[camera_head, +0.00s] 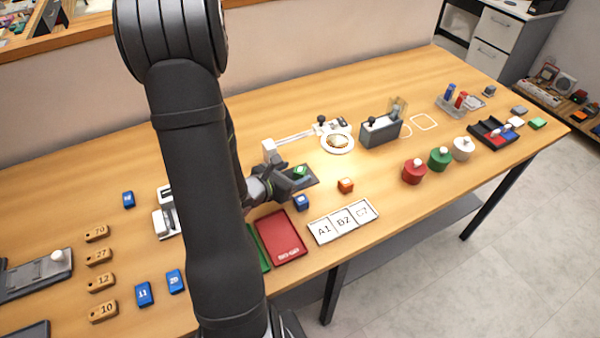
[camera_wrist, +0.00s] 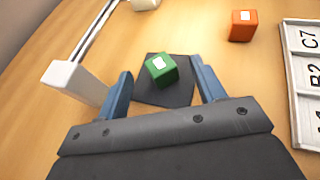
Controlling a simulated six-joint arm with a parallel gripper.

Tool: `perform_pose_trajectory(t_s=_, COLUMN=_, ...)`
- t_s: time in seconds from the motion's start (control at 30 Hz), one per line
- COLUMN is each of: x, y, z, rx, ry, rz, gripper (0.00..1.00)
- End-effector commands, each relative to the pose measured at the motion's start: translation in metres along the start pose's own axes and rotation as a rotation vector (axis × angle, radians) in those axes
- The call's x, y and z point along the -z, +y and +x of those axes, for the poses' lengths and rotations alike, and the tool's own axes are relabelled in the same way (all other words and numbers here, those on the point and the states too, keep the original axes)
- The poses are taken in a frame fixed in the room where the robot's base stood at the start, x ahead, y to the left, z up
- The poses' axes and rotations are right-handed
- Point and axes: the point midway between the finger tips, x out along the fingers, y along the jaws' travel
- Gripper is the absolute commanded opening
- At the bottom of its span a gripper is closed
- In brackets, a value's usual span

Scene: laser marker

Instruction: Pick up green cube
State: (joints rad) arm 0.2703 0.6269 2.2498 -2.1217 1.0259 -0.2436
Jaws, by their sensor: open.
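The green cube (camera_wrist: 160,69) has a white square on its top and sits on a dark square pad (camera_wrist: 167,93) in the wrist view. In the head view the cube (camera_head: 300,171) shows just beyond the end of my arm, on the dark pad (camera_head: 310,181). My gripper (camera_wrist: 163,82) is open, with one blue finger on each side of the cube and visible gaps to both. The head view also shows my gripper (camera_head: 277,182) at the pad, with its fingers partly hidden by the dark wrist. I cannot tell the exact height of the fingertips above the pad.
A white post (camera_wrist: 75,80) with a rail stands close to the left finger. An orange cube (camera_head: 345,185) and a blue cube (camera_head: 301,202) lie nearby. A red tray (camera_head: 280,236) and a labelled white holder (camera_head: 342,222) are nearer the table's front edge.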

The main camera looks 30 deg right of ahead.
Motion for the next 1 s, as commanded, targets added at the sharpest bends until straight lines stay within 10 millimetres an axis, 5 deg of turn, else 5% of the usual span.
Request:
perform_pose_trajectory(t_s=0.17, x=0.000, y=-0.001, z=0.018, rx=0.001, ry=0.002, rz=-0.001, gripper=0.63)
perform_pose_trajectory(t_s=0.43, x=0.000, y=0.000, z=0.020, rx=0.000, ry=0.002, rz=-0.001, gripper=0.63)
perform_pose_trajectory(t_s=0.67, x=0.000, y=0.000, z=0.020, rx=0.000, ry=0.002, rz=-0.001, gripper=0.18)
perform_pose_trajectory(t_s=1.0, x=0.000, y=0.000, z=0.020, rx=0.000, ry=0.001, rz=0.000, gripper=0.11)
